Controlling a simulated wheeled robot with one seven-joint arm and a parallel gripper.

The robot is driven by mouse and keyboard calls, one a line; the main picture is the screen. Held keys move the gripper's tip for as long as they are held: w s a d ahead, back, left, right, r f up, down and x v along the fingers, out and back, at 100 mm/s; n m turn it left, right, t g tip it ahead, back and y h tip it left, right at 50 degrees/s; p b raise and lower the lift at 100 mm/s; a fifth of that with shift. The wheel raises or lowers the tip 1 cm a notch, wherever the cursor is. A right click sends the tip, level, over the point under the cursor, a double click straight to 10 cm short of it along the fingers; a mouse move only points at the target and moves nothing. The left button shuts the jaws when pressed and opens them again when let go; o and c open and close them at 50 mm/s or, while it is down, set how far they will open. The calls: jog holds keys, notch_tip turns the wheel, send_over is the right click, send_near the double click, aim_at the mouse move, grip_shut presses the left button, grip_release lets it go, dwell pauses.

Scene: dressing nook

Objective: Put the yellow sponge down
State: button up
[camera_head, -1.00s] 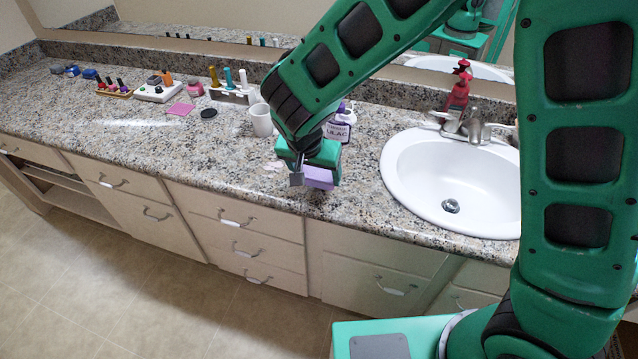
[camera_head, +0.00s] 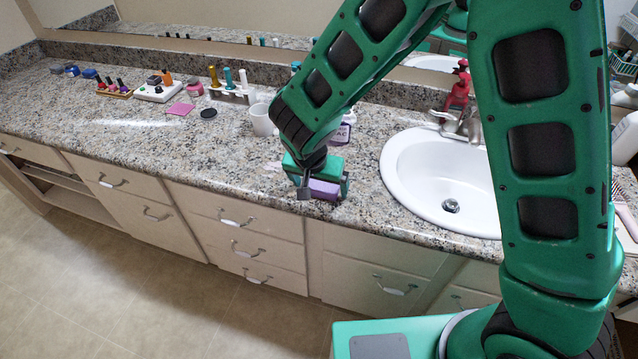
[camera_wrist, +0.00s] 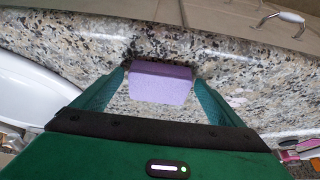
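No yellow sponge shows. A purple, sponge-like block (camera_head: 323,190) is between the fingers of my gripper (camera_head: 322,187), near the front edge of the granite counter (camera_head: 230,165), left of the sink. In the wrist view the block (camera_wrist: 161,84) fills the space between the two green fingertips (camera_wrist: 160,80), which appear to press its sides. The block is at or very close to the counter surface; I cannot tell whether it touches. Its underside is hidden.
A white cup (camera_head: 262,120) and a lilac-labelled bottle (camera_head: 343,130), partly hidden by my arm, stand behind the gripper. The white sink (camera_head: 420,170) is to the right. A black disc (camera_head: 209,113) and pink square (camera_head: 180,108) lie left. The counter's front left stretch is clear.

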jog(key=v, duration=1.2)
jog(key=shift+r, duration=0.1)
jog(key=s+d+r+m+g+h, duration=0.1)
jog(key=d+r, duration=0.2)
jog(key=d, duration=0.9)
jog(key=s+d+r+m+g, duration=0.1)
jog(key=d+r, duration=0.1)
jog(key=d, duration=1)
jog(key=s+d+r+g+y, duration=0.1)
jog(key=s+d, duration=0.6)
jog(key=s, duration=0.3)
jog(key=s+d+r+g+y, duration=0.1)
jog(key=s+d, duration=0.7)
jog(key=s, duration=0.2)
jog(key=shift+s+d+y, duration=0.3)
jog(key=shift+s+y, duration=0.1)
